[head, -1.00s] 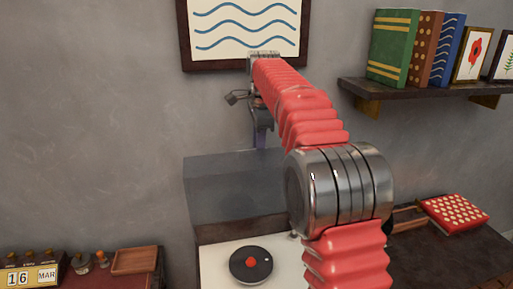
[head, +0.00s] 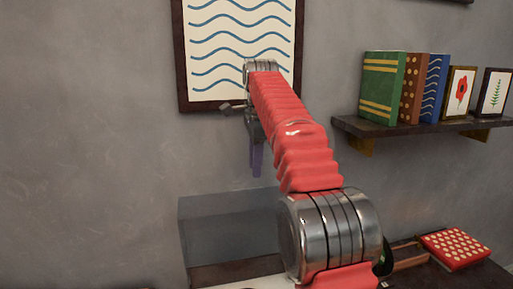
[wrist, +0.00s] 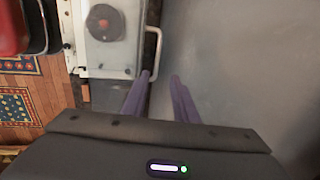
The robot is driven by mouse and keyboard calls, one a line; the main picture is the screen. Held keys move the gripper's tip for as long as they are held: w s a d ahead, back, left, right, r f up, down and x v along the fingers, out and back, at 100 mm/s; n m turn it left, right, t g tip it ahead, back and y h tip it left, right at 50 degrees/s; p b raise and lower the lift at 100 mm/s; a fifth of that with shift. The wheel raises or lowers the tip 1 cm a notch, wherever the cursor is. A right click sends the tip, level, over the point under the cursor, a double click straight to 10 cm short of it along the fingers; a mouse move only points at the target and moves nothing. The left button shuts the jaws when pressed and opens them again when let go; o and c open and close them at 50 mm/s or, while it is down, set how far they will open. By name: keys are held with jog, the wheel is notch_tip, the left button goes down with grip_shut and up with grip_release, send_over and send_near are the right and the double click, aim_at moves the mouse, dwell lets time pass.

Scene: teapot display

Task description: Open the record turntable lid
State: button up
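The record turntable shows at the bottom of the head view, its white deck (head: 262,281) cut off by the frame edge. Its translucent grey lid (head: 212,230) stands raised at the back of the deck, near the wall. In the wrist view the deck (wrist: 88,62) holds a dark platter (wrist: 104,22) with a red centre, and a pale handle (wrist: 155,52) sticks out at its right. My gripper (head: 257,172) points down, above the lid in the head view. In the wrist view its purple fingers (wrist: 160,76) are apart with nothing between them.
A wave picture (head: 238,50) hangs on the wall behind my arm. A shelf (head: 420,127) with books and framed pictures is at the right. A red dotted box (head: 455,248) lies at the lower right. A patterned rug (wrist: 22,105) covers the floor.

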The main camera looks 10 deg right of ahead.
jog(key=shift+s+r, duration=0.25)
jog(key=shift+r, duration=1.05)
jog(key=shift+s+r, duration=0.25)
jog(key=shift+r, duration=1.05)
jog(key=shift+r, duration=0.1)
jog(key=s+a+f+n+t, duration=0.1)
jog(key=s+f+n, duration=0.1)
jog(key=s+n, duration=0.6)
jog(key=s+a+f+n+t, duration=0.1)
jog(key=s+f+n, duration=0.2)
jog(key=s, duration=0.9)
jog(key=s+f+n+t, duration=0.1)
jog(key=s+f+n, duration=0.6)
jog(key=s+f, duration=0.9)
jog(key=shift+s+f, duration=0.35)
jog(key=shift+f, duration=0.6)
